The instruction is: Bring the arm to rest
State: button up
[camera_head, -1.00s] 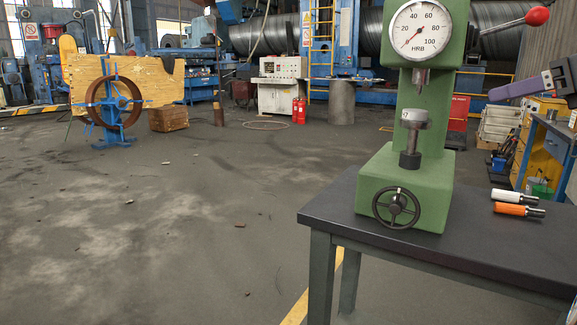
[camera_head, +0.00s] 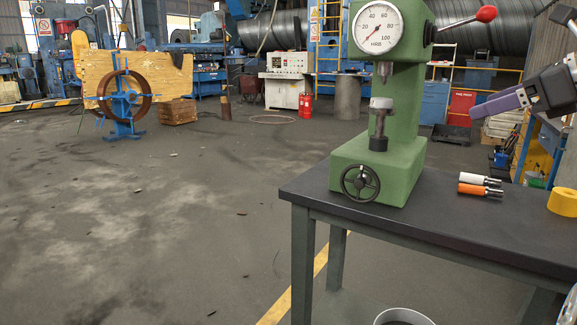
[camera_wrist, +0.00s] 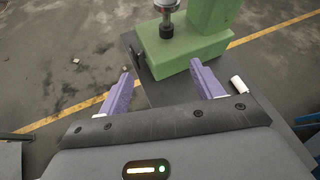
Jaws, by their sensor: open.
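My gripper (camera_wrist: 160,88) shows in the wrist view with its two purple fingers spread wide apart and nothing between them. In the head view my gripper (camera_head: 492,104) is at the right, raised above the table and to the right of the green hardness tester. The green hardness tester (camera_head: 405,140) stands upright on the dark table (camera_head: 440,225); its dial reads HRB. In the wrist view the tester's green base (camera_wrist: 180,48) lies ahead of the fingers, apart from them.
A white-handled tool (camera_head: 480,179) and an orange-handled tool (camera_head: 480,190) lie on the table, with a yellow roll (camera_head: 563,201) at its right. A round white-rimmed container (camera_head: 403,316) stands below the front edge. The floor to the left is largely open.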

jog(key=s+a+f+n+g+h, duration=0.3)
jog(key=a+f+n, duration=0.6)
jog(key=a+f, duration=0.5)
jog(key=s+a+f+n+g+h, duration=0.1)
jog(key=s+a+f+n+h, duration=0.1)
jog(key=s+f+n, duration=0.5)
jog(key=s+a+f+n+h, duration=0.1)
jog(key=s+a+f+n, duration=0.2)
jog(key=s+f+n, duration=0.4)
notch_tip(320, 180, down, 8)
jog(key=n, duration=0.4)
jog(key=shift+s+f+g+h, duration=0.25)
jog(key=shift+s+g+h, duration=0.05)
jog(key=shift+g+h, duration=0.1)
